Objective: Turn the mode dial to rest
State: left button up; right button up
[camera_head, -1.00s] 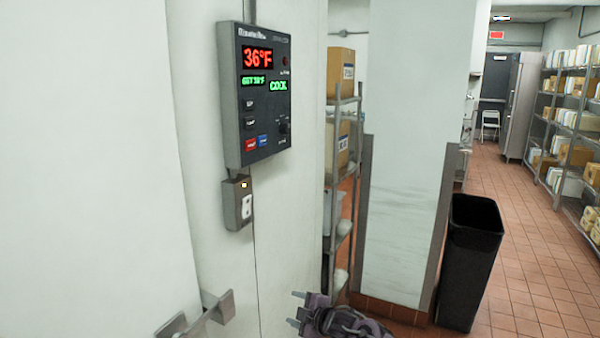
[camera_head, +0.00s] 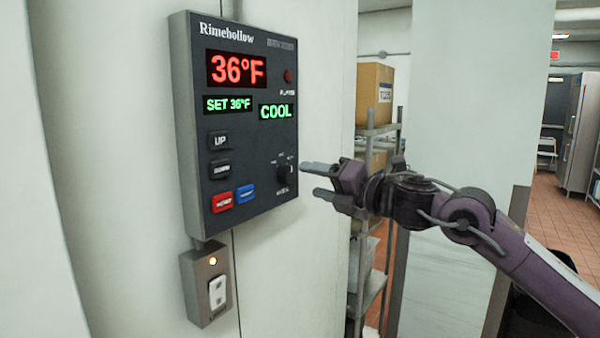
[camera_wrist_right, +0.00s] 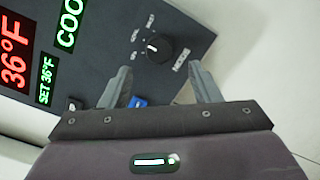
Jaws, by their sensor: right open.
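The dark control panel (camera_head: 240,120) is on the white wall, with a red 36°F readout, a green SET 36°F line and a green COOL readout. The black mode dial (camera_head: 283,174) is at its lower right. The dial (camera_wrist_right: 158,48) also shows in the right wrist view, with small labels around it too blurred to read. My right gripper (camera_head: 310,182) is open and empty, just right of the dial, its fingers pointing at the panel. In the right wrist view the two fingertips (camera_wrist_right: 160,75) stand short of the dial and apart from it. My left gripper is not in view.
Up and down buttons (camera_head: 219,155), a red button (camera_head: 222,202) and a blue button (camera_head: 246,193) sit left of the dial. A grey switch box (camera_head: 206,283) is below the panel. A shelf rack with a cardboard box (camera_head: 374,95) stands behind my right arm.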

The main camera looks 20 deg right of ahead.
aim_at(290, 175)
jog(key=p+x, duration=0.2)
jog(key=x, duration=0.3)
jog(key=shift+w+a+r, duration=0.15)
jog(key=shift+a, duration=0.05)
jog(key=shift+w, duration=0.25)
jog(key=shift+w+a, duration=0.1)
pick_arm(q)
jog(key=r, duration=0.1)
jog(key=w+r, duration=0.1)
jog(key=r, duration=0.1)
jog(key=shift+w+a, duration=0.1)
pick_arm(e)
jog(key=shift+c, duration=0.5)
jog(key=c, duration=0.9)
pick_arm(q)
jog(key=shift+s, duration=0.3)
